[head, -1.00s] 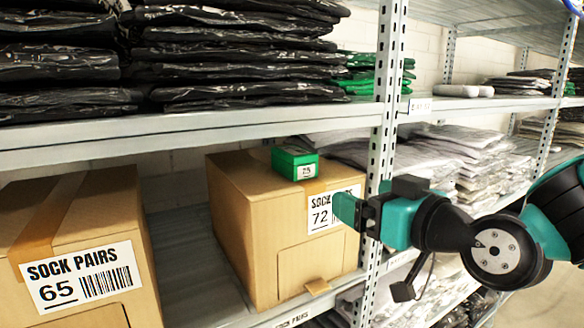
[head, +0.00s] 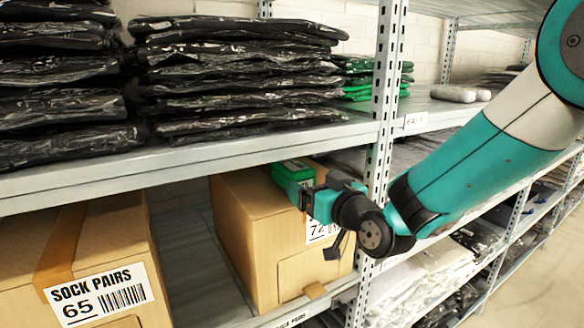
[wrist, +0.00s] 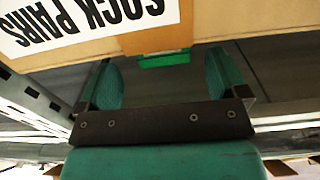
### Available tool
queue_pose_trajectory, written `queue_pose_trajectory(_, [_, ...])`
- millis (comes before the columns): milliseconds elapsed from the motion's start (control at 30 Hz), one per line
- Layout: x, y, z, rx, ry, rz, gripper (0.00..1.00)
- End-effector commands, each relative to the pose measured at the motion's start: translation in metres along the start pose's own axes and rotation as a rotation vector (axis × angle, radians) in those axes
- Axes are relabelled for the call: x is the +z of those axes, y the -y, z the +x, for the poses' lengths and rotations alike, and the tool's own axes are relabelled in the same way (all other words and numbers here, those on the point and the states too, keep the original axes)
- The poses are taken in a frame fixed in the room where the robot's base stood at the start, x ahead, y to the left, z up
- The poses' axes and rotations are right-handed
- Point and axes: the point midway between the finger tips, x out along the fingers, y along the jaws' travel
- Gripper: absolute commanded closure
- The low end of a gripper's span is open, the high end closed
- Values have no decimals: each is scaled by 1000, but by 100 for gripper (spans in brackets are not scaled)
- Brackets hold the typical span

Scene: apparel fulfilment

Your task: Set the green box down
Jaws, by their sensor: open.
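The small green box (head: 293,171) rests on top of the cardboard box labelled SOCK PAIRS 72 (head: 243,205), near its right front edge. My gripper (head: 298,190) is at the green box's front side and partly covers it in the head view. In the wrist view the gripper's two teal fingers (wrist: 163,72) are spread wide and nothing is held between them. The green box (wrist: 165,60) shows in the gap between the fingertips, with space on both sides. The cardboard box (wrist: 240,20) fills the top of that view with its label.
A shelf board (head: 200,155) with stacks of dark bagged garments (head: 235,60) lies close above the boxes. A steel upright (head: 388,80) stands just right of the gripper. Another carton, SOCK PAIRS 65 (head: 90,250), sits left, with bare shelf between.

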Motion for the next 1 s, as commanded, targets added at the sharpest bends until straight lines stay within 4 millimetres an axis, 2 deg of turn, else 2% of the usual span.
queue_pose_trajectory(67, [-6,3,11,-3,3,1,8])
queue_pose_trajectory(300, [-2,3,40,-1,1,1,8])
queue_pose_trajectory(567, [0,3,42,-1,0,0,8])
queue_pose_trajectory(800, [0,3,42,-1,0,1,61])
queue_pose_trajectory(867, [0,3,42,-1,-1,1,62])
queue_pose_trajectory(900, [0,3,42,-1,-1,1,66])
queue_pose_trajectory(1000, [0,3,42,-1,-1,1,66])
